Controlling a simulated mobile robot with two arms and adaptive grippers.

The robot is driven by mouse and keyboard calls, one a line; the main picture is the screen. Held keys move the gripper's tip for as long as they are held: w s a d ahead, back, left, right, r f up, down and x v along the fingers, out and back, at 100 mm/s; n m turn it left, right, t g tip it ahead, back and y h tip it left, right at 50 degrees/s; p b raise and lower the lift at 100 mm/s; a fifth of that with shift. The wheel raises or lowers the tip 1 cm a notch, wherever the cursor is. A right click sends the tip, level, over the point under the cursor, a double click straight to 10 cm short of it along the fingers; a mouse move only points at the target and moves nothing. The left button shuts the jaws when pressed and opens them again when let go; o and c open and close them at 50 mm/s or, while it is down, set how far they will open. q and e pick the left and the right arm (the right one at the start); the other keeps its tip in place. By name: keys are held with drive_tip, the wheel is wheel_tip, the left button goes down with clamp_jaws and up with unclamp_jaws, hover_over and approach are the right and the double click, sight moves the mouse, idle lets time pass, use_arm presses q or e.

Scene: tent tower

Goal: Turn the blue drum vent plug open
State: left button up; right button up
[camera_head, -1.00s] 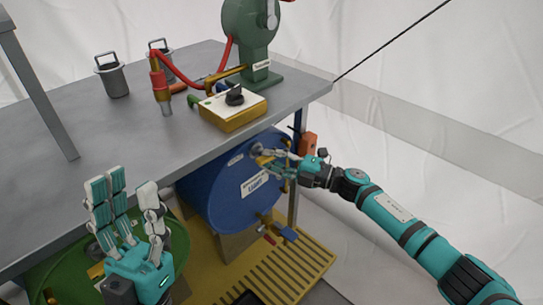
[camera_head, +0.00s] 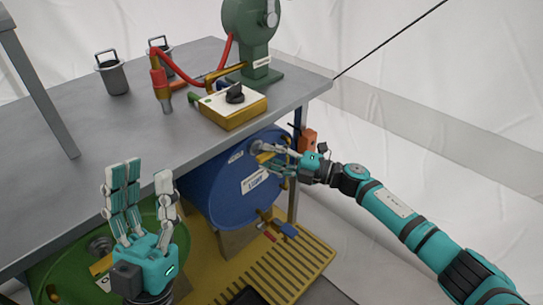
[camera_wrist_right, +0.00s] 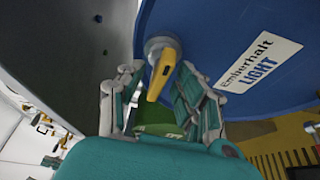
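The blue drum (camera_head: 222,203) lies on its side under the bench, with a white label on its end face. Its vent plug is a grey round fitting with a yellow lever handle (camera_head: 264,157), partly covered by my fingers. In the right wrist view the plug (camera_wrist_right: 162,70) is clear, its handle slanting down and slightly left. My right gripper (camera_head: 269,162) is at the drum's face. In the wrist view its open fingers (camera_wrist_right: 160,92) stand on either side of the handle, with gaps visible. My left gripper (camera_head: 140,174) is open, empty and upright, in front of the green drum.
The grey bench (camera_head: 130,130) overhangs the drums. A yellow box with a black knob (camera_head: 235,108) stands at its edge above the blue drum. A green drum (camera_head: 75,262) lies at left. A yellow slatted platform (camera_head: 280,262) is below. Floor at right is open.

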drive_tip(key=v, duration=1.2)
drive_tip(key=shift+d, duration=0.1)
